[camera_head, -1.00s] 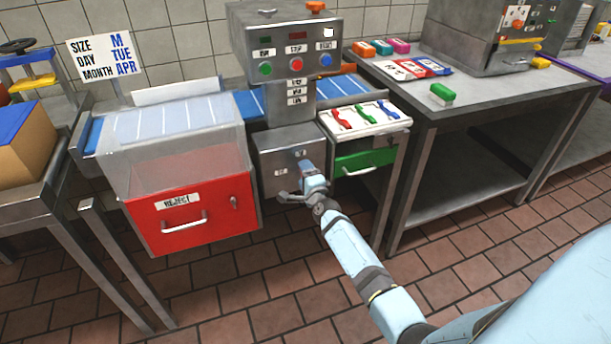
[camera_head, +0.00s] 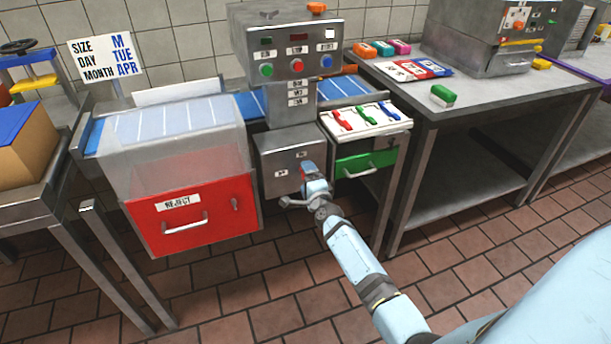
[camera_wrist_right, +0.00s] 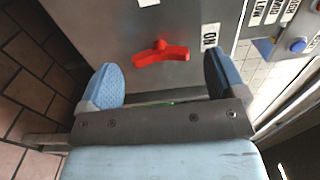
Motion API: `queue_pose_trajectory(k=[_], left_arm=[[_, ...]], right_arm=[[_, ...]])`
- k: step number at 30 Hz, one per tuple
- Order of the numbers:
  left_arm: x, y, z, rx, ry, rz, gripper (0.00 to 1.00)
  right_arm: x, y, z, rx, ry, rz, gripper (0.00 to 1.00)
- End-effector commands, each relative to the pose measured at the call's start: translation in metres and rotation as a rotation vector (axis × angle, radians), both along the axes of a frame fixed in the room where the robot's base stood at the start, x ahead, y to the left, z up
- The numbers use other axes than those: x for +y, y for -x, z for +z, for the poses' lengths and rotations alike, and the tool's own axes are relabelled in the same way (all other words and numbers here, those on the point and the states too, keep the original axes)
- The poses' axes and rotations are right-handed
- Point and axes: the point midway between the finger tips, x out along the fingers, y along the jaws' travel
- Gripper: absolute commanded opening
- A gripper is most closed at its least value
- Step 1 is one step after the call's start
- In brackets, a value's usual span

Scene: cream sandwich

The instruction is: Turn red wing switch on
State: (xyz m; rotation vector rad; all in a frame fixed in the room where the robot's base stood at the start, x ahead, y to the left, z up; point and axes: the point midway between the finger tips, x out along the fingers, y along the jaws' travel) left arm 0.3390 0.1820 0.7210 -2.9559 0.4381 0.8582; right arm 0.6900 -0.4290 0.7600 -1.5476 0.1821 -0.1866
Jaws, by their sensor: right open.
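The red wing switch (camera_wrist_right: 160,54) is on the grey front panel of the machine, in the right wrist view. It has two spread wings and lies nearly across the picture. A white label reading "ON" (camera_wrist_right: 210,37) is to its right. My right gripper (camera_wrist_right: 160,78) is open, with one blue finger on each side of the switch. Both fingers look apart from it. In the head view my right gripper (camera_head: 312,178) is at the lower box of the machine (camera_head: 274,160) and hides much of the switch. My left gripper is not in view.
A red reject drawer (camera_head: 192,232) is left of the box. A green drawer (camera_head: 366,162) and a tray of coloured handles (camera_head: 345,132) are close on the right. Buttons are on the upper panel (camera_head: 297,62).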

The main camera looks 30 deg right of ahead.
Motion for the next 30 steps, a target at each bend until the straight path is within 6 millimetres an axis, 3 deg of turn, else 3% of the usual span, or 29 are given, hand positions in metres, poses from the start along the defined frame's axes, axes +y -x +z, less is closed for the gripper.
queue_pose_trajectory(k=[9, 15, 21, 30], left_arm=[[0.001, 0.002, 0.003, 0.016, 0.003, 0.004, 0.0], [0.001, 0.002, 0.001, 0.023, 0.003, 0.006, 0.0], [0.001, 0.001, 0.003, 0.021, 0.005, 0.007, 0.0], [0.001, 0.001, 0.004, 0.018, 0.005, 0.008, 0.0]], right_arm=[[0.017, 0.071, 0.0, 0.003, -0.001, 0.0, 0.89], [0.025, 0.105, 0.0, 0.002, 0.0, 0.001, 0.89], [0.029, 0.119, 0.0, 0.0, -0.001, 0.0, 0.89], [0.029, 0.119, 0.0, 0.0, -0.001, 0.0, 0.89]])
